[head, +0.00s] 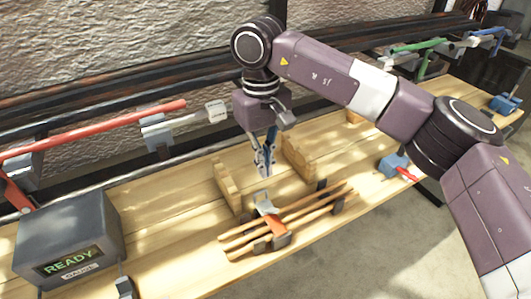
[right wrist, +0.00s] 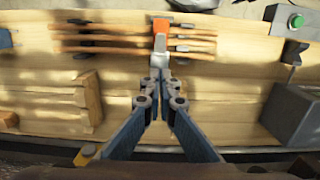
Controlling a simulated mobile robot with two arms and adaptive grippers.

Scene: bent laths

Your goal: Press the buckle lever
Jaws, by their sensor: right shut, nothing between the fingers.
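The buckle (head: 272,224) is an orange strap piece with a pale silver lever (head: 263,203), set across a bundle of thin bent laths (head: 313,208) on the bench. The lever stands tilted up on the side towards the back wall. In the right wrist view the lever (right wrist: 160,47) lies straight ahead of the fingertips, below the orange strap (right wrist: 161,25). My right gripper (head: 264,170) points down just above and behind the lever, shut and empty. It also shows in the right wrist view (right wrist: 160,78); I cannot tell whether it touches the lever. My left gripper is not in view.
Stepped wooden forms (head: 227,186) stand left and right of the gripper. A grey gauge box (head: 68,240) reading READY stands at the left. A blue clamp (head: 393,165) sits at the front edge.

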